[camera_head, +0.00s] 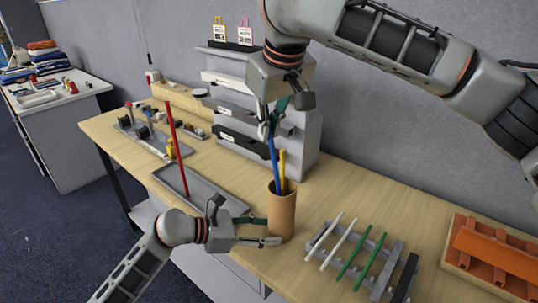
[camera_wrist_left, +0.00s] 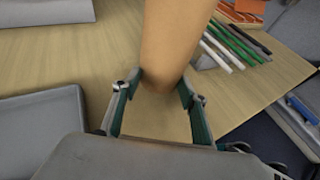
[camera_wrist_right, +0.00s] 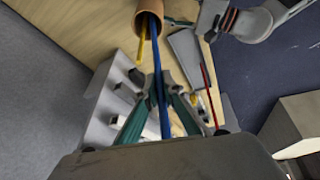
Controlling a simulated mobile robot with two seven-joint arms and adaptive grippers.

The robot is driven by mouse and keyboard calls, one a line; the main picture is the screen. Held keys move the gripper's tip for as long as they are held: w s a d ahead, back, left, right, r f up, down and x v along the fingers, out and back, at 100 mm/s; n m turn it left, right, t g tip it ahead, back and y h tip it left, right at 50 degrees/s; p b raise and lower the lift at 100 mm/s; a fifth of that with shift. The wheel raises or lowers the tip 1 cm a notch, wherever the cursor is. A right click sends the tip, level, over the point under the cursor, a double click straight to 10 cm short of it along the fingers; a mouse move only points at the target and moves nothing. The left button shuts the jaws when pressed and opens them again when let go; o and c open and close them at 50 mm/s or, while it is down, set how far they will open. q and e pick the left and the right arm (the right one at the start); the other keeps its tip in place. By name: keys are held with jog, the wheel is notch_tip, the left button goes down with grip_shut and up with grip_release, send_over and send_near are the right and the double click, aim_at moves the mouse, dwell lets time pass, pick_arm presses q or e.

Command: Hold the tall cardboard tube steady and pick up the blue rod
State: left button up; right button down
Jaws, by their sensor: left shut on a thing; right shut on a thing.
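The tall cardboard tube (camera_head: 281,212) stands upright on the wooden table, and its lower part fills the top of the left wrist view (camera_wrist_left: 175,40). My left gripper (camera_head: 272,240) is shut on the tube near its base, one finger on each side in the left wrist view. The blue rod (camera_head: 272,150) stands in the tube beside a yellow rod (camera_head: 282,170). My right gripper (camera_head: 270,122) is above the tube, shut on the upper part of the blue rod. In the right wrist view the blue rod (camera_wrist_right: 158,60) runs from between the fingertips into the tube's mouth (camera_wrist_right: 147,12).
A grey rack (camera_head: 365,255) with white and green rods lies right of the tube. An orange rack in a tray (camera_head: 495,252) is farther right. A grey tray (camera_head: 205,190) with a red rod (camera_head: 177,150) is left. Grey drawers (camera_head: 245,120) stand behind the tube.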

notch_tip(320, 180, up, 7)
jog(key=shift+f, duration=0.2)
pick_arm(q)
jog(key=o, duration=1.1)
jog(key=shift+o, duration=0.2)
